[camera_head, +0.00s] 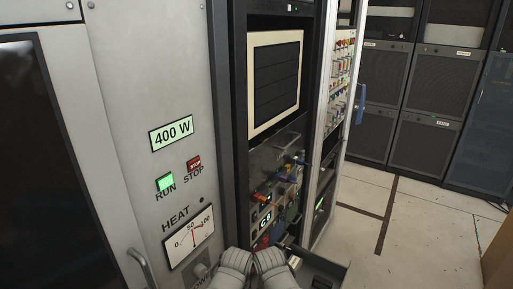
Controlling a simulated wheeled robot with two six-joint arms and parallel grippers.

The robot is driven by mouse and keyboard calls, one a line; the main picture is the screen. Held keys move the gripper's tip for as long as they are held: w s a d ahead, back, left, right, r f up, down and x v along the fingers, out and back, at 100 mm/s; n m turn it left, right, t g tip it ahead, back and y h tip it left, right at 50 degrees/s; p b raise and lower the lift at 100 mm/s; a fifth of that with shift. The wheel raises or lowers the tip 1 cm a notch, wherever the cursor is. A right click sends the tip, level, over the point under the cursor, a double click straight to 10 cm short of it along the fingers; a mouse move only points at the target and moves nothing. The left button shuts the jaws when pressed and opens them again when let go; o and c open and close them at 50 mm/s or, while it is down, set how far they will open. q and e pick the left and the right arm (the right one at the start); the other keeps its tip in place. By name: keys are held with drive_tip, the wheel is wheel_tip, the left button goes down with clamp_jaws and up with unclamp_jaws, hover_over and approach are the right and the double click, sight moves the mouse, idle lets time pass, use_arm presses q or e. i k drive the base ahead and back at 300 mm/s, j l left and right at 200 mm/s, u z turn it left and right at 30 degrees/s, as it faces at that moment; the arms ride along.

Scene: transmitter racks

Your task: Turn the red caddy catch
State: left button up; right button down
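A rack panel of small modules with coloured parts stands right of the grey cabinet. On it I see a red-orange handle-like part (261,198) and, lower down, a red part (262,243) just above my arms. I cannot tell which of them is the red caddy catch. My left gripper (236,262) and my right gripper (270,261) show as two grey rounded ends side by side at the bottom centre, below the lower red part. Their fingers cannot be made out, so I cannot tell whether they touch anything.
A grey cabinet (150,90) with a green RUN button (165,183), a red STOP button (194,164) and a HEAT meter (189,237) is on the left. A dark open tray (322,268) juts out at the bottom. Free floor (420,230) lies right, before dark racks.

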sight(264, 239)
drive_tip(key=i+l+z, duration=0.1)
drive_tip(key=z, duration=0.4)
drive_tip(key=i+l+z, duration=0.15)
drive_tip(key=l+z, duration=0.15)
drive_tip(key=z, duration=0.2)
